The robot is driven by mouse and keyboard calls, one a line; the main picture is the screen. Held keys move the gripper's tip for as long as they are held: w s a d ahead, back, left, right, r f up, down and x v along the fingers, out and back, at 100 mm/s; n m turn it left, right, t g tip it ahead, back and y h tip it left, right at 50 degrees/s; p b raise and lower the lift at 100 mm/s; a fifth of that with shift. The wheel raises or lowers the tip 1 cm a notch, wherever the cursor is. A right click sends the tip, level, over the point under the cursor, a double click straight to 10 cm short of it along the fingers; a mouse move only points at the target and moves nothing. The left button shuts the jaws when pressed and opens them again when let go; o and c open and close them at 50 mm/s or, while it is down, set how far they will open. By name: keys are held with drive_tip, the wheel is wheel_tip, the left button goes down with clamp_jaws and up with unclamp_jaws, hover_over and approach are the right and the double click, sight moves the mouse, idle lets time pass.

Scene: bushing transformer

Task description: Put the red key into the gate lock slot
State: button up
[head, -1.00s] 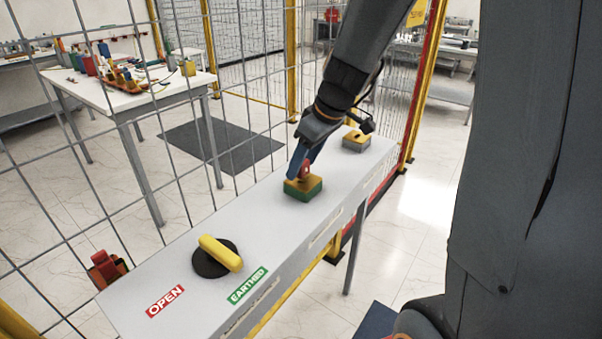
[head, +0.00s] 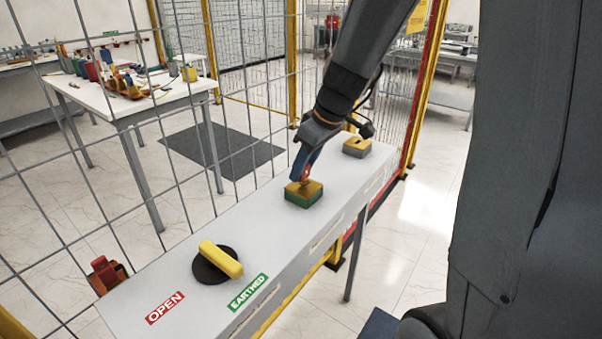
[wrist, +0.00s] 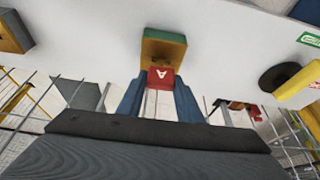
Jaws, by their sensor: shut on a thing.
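The red key (head: 306,173) is between the blue fingers of my gripper (head: 305,165). In the wrist view the key's red head (wrist: 161,77) shows a white letter A. My gripper (wrist: 160,84) is shut on it. The key is at the top of a yellow and green lock block (head: 304,198) in the middle of the grey bench; a yellowish stem shows below the red head. I cannot tell how much of the stem is inside this block. A second block, yellow on grey (head: 357,148), with a dark slot on top, sits at the bench's far end, near the gate post.
The grey bench top (head: 262,222) is clear between the blocks and a yellow handle (head: 221,260) on a black disc. Wire mesh fencing (head: 130,190) runs along the bench's left side. A red padlock-like thing (head: 107,274) hangs by the mesh. A yellow post (head: 424,85) stands beyond.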

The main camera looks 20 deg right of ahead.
wheel_tip(320, 180, up, 8)
drive_tip(key=shift+r+b, duration=0.25)
drive_tip(key=shift+b, duration=0.3)
wheel_tip(320, 180, up, 5)
drive_tip(key=p, duration=0.3)
drive_tip(key=shift+f, duration=0.15)
